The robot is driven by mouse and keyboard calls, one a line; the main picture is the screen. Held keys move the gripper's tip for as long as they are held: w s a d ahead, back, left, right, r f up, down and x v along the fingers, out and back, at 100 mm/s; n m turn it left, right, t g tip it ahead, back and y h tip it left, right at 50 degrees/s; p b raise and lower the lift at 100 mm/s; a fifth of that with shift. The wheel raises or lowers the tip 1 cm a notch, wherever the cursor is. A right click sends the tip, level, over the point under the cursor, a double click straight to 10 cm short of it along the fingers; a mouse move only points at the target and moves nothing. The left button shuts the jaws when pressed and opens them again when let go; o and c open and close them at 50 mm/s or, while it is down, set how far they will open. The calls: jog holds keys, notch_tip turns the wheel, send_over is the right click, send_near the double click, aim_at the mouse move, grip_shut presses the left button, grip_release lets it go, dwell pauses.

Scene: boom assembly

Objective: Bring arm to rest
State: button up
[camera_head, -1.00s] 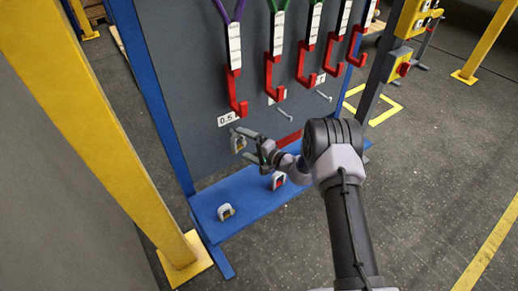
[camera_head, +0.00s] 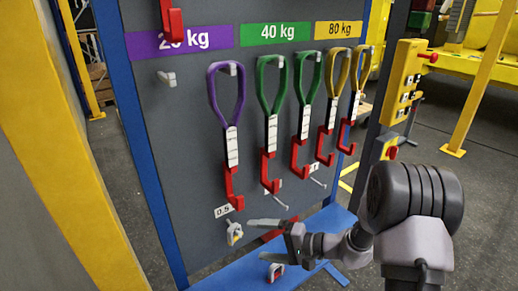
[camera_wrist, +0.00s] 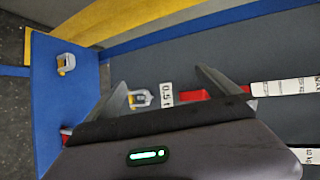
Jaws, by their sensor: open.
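My gripper (camera_head: 255,239) is open and empty in front of the grey board, with its two fingers apart. A small grey and yellow shackle (camera_head: 235,231) hangs on the board below the 0.5 label, just left of the fingertips. In the wrist view, the open fingers of my gripper (camera_wrist: 160,80) frame this shackle (camera_wrist: 140,99), which is beyond them and not held. A second shackle (camera_head: 275,272) is on the blue shelf below my gripper. Another shackle (camera_wrist: 66,63) lies on the blue shelf in the wrist view.
Purple, green and yellow slings (camera_head: 226,95) with red hooks hang on the board (camera_head: 185,125). Bare pegs (camera_head: 280,201) stick out below the hooks. The blue shelf (camera_head: 225,278) lies below. A yellow post (camera_head: 60,150) stands at the left, a yellow control box (camera_head: 404,80) at the right.

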jog(key=s+a+r+n+g+h, duration=0.1)
jog(key=s+r+n+g+h, duration=0.3)
jog(key=s+r, duration=1.1)
jog(key=s+d+r+m+t+h, duration=0.2)
jog(key=s+d+h, duration=0.5)
jog(key=s, duration=0.5)
jog(key=shift+d+m+t+b, duration=0.3)
jog(key=shift+d+m+t, duration=0.2)
jog(key=shift+d+t, duration=0.55)
jog(key=shift+a+r, duration=0.1)
jog(key=shift+a, duration=0.05)
